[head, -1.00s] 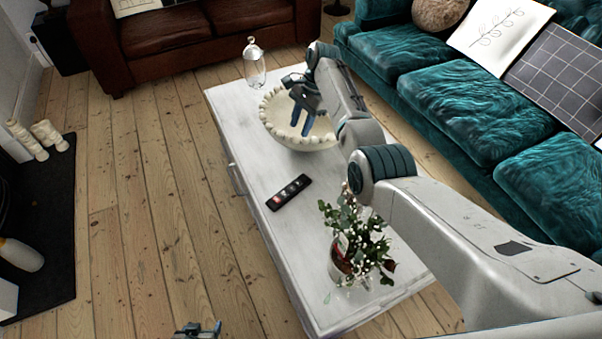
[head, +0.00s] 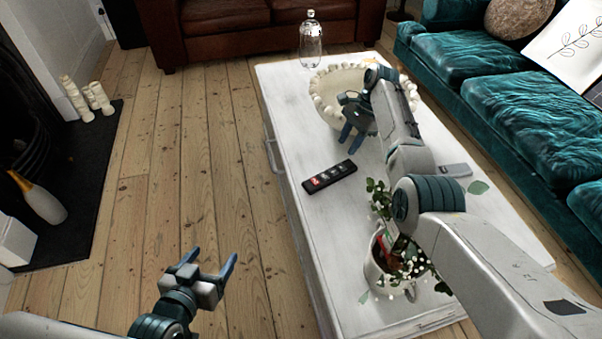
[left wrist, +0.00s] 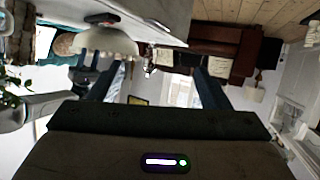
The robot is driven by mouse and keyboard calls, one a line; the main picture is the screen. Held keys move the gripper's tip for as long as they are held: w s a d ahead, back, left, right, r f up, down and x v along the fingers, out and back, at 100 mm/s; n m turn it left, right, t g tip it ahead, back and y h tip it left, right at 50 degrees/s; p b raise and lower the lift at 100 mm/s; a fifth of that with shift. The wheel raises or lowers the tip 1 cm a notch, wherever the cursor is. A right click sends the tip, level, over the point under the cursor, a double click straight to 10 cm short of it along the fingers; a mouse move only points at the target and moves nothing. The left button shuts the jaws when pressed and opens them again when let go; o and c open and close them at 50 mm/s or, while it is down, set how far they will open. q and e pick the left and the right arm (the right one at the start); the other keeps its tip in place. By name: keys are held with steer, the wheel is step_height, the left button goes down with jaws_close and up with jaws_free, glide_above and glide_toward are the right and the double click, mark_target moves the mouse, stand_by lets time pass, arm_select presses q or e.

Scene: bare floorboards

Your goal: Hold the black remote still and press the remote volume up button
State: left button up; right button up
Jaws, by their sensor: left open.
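The black remote (head: 330,176) lies flat on the white table (head: 300,235) near its left edge, with red and pale buttons facing up. The volume up button is too small to make out. My right gripper (head: 352,138) points down between the remote and the bowl, just beyond the remote and apart from it. Its fingers look spread and empty. My left gripper (head: 213,258) is open and empty over the floor, left of the table and well short of the remote. Its spread fingers also show in the left wrist view (left wrist: 155,82).
A cream bowl with a beaded rim (head: 322,108) and a glass bottle (head: 311,42) stand on the far table. A potted plant (head: 378,275) stands at the near end, beside my right arm. A grey device (head: 455,170) lies at right. Floor left of the table is clear.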

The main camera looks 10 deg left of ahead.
mark_target(307, 186)
arm_select(q)
steer(key=w+d+r+m+t+h, duration=0.1)
steer(key=w+r+m+t+h, duration=0.2)
steer(key=w+m, duration=0.65)
steer(key=w+d+r+m+t+h, duration=0.1)
steer(key=w+r+m+t, duration=0.4)
steer(key=m, duration=0.7)
steer(key=w+d+f+m+g+h, duration=0.1)
steer(key=w+d+f+m+g, duration=0.3)
steer(key=m, duration=0.4)
steer(key=w+d+f+m+g+h, duration=0.2)
steer(key=w+d+f+m+g, duration=0.2)
steer(key=f+m, duration=0.4)
steer(key=w+d+f+m+g+h, duration=0.1)
steer(key=w+d+f+m+g, duration=0.3)
steer(key=w+d+f+m, duration=0.2)
steer(key=shift+w+d+f+m+g+h, duration=0.1)
steer(key=shift+w+m+g+h, duration=0.1)
steer(key=shift+w+m, duration=0.35)
steer(key=shift+w+d+f+m+g+h, duration=0.1)
steer(key=shift+w+m+h, duration=0.1)
steer(key=shift+w+m, duration=0.25)
steer(key=shift+c, duration=0.2)
steer(key=c, duration=1.1)
